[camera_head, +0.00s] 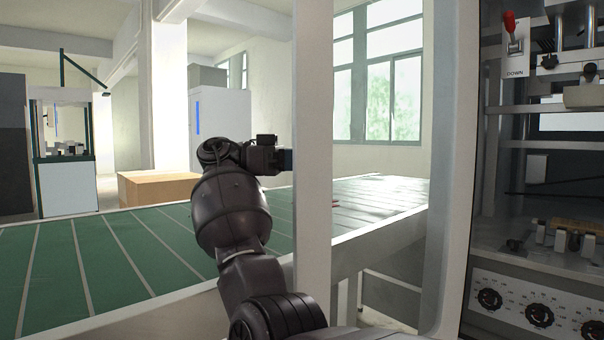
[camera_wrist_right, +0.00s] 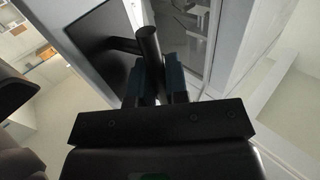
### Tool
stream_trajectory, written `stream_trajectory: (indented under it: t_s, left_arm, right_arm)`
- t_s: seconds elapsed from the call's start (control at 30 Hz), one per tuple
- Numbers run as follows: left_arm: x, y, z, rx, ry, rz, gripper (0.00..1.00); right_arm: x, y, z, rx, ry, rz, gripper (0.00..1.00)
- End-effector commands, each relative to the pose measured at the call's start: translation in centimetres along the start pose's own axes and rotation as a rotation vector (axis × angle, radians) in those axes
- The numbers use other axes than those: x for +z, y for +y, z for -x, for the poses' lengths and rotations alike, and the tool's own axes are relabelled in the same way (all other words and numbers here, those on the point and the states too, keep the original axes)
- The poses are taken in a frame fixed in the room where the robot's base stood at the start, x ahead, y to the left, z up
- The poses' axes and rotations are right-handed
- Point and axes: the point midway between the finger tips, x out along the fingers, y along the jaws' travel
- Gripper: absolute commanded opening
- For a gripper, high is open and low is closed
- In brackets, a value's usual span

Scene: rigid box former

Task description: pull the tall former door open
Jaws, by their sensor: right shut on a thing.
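The tall former door shows in the head view as a pale upright frame (camera_head: 312,120) with a see-through middle. It appears swung out to the left of the former (camera_head: 520,262), whose interior shows at the right. My right gripper (camera_wrist_right: 153,85) is shut on the dark bar handle (camera_wrist_right: 149,42) in the right wrist view, one finger on each side of it. In the head view my right arm reaches up to the door's left upright, which hides the fingertips and handle. My left gripper is in neither view.
A green conveyor table (camera_head: 105,255) with a pale rim runs behind the door and my arm. A cardboard-coloured box (camera_head: 157,187) and a white cabinet (camera_head: 222,125) stand beyond it. Knobs and a red-handled switch (camera_head: 511,30) are on the former.

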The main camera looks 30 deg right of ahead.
Motion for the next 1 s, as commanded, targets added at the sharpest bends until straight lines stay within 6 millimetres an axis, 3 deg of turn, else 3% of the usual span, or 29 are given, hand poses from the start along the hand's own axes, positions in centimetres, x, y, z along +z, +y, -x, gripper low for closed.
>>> stream_trajectory:
  t_s: [0.7, 0.73, 0.87, 1.0]
  left_arm:
    - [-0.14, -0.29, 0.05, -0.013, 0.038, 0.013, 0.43]
    - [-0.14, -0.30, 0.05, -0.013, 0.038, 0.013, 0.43]
    - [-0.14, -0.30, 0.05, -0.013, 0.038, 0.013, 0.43]
    - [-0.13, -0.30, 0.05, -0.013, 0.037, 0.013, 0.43]
  right_arm:
    - [0.11, -0.55, 0.47, 0.020, 0.000, 0.001, 0.00]
    - [0.11, -0.55, 0.47, 0.020, 0.000, 0.001, 0.17]
    - [0.10, -0.54, 0.47, 0.019, 0.000, 0.001, 0.37]
    - [0.06, -0.53, 0.47, 0.019, 0.000, 0.001, 0.40]
